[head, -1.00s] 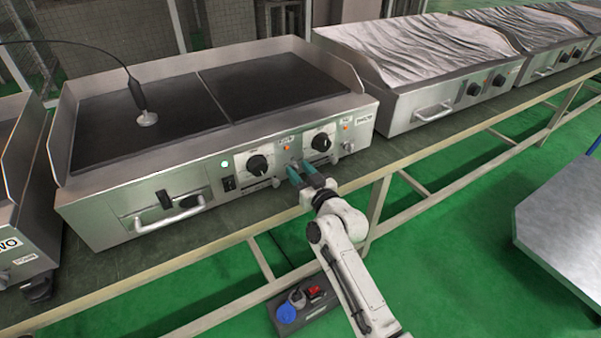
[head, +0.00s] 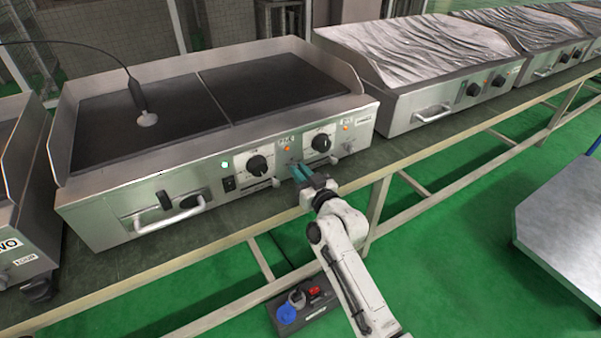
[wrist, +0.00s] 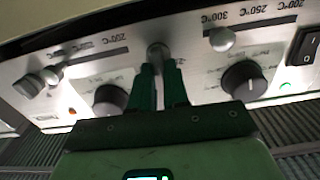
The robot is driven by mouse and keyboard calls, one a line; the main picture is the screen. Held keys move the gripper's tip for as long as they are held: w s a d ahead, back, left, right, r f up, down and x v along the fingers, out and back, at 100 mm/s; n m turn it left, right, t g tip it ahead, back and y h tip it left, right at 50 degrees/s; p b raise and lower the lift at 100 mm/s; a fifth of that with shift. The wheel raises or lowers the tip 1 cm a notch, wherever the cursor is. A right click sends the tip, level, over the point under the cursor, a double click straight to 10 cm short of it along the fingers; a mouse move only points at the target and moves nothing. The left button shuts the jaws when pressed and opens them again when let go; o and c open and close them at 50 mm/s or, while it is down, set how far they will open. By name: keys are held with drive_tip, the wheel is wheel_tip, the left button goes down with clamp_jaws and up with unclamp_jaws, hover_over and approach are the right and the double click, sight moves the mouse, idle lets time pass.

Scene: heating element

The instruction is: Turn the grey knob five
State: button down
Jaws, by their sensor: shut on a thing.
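My gripper (head: 303,174) is in front of the heating unit's control panel (head: 218,180), between its two black dials. In the wrist view my gripper (wrist: 160,85) has its green fingers close together, shut on a small round grey knob (wrist: 158,52). The fingertips cover part of the knob, and any marking on it cannot be read. In the head view the fingers mostly hide the held knob. The right black dial (head: 321,142) and left black dial (head: 258,165) are apart from the fingers.
Silver slider knobs (wrist: 222,39) sit on the panel beside temperature scales. A black switch (wrist: 304,48) and a lit green lamp (wrist: 286,87) are near the left dial. A handle (head: 170,216) juts from the front. A probe (head: 147,117) stands on the hotplate.

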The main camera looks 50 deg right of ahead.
drive_tip(key=m, duration=0.5)
drive_tip(key=shift+s+d+m+p, duration=0.1)
drive_tip(key=shift+d+m+p, duration=0.15)
drive_tip(key=shift+m+p, duration=0.15)
drive_tip(key=m, duration=0.4)
drive_tip(key=m+p, duration=0.1)
drive_tip(key=shift+d+f+m, duration=0.2)
drive_tip(key=shift+f+m, duration=0.1)
drive_tip(key=shift+m, duration=0.1)
drive_tip(key=shift+s, duration=0.1)
drive_tip(key=c, duration=1.1)
unclamp_jaws()
drive_tip(key=v, duration=1)
drive_tip(key=shift+s+a+p, duration=0.1)
drive_tip(key=shift+s+p, duration=0.2)
drive_tip(key=shift+s, duration=0.05)
